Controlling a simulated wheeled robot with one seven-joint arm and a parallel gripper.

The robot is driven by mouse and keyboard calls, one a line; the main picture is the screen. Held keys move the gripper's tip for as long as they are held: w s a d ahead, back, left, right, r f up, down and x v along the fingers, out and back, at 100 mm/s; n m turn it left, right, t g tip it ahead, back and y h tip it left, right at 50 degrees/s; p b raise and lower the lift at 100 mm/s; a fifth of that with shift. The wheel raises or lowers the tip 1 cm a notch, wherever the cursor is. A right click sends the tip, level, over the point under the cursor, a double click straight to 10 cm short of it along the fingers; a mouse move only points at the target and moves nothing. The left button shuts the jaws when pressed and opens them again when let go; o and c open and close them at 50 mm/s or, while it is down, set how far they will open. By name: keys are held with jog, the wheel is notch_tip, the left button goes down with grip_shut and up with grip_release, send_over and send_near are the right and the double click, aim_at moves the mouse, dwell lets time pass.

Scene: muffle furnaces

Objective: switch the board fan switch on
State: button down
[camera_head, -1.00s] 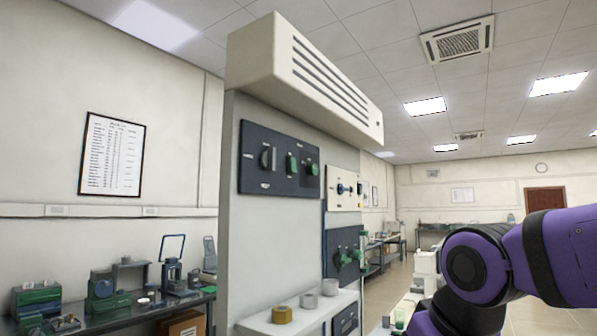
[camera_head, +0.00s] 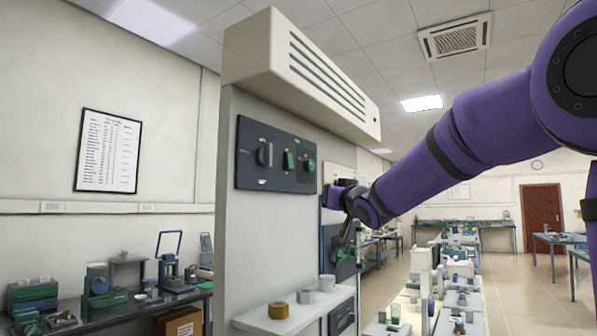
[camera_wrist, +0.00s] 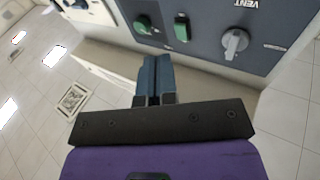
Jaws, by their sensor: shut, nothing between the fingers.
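The board carries a dark upper panel (camera_head: 250,170) with a grey knob (camera_head: 265,154), a green switch (camera_head: 289,160) and a round green part (camera_head: 309,165). Its labels are too small to read here, so I cannot tell which control is the board fan switch. In the wrist view a dark panel (camera_wrist: 255,60) shows a grey knob (camera_wrist: 235,42), the word VENT, a green switch (camera_wrist: 181,28) and a darker part (camera_wrist: 143,25). My gripper (camera_wrist: 152,62) is shut and empty, below the green switch in that picture and apart from it. In the head view my wrist partly covers the board's right side.
A white slotted housing (camera_head: 300,70) juts out above the panel. A white shelf (camera_head: 255,318) below holds a brass nut (camera_head: 278,310) and grey pieces (camera_head: 305,296). A dark lower panel (camera_head: 343,268) is partly hidden by my gripper. Benches with equipment stand left and right.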

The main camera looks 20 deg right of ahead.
aim_at(291, 164)
jog(key=w+d+r+n+y, duration=0.3)
jog(key=w+n+y, duration=0.4)
jog(key=y, duration=0.6)
jog(key=shift+w+d+t+y, duration=0.3)
jog(key=shift+d+t, duration=0.1)
jog(key=shift+d, duration=0.45)
jog(key=shift+r, duration=0.15)
jog(key=x, duration=0.4)
jog(key=f+x, duration=0.1)
jog(key=x, duration=0.3)
jog(key=w+x, duration=0.1)
jog(key=x, duration=0.3)
jog(key=shift+a+f, duration=0.4)
jog(key=shift+w+a, duration=0.35)
jog(key=shift+w, duration=0.1)
jog(key=shift+f, duration=0.1)
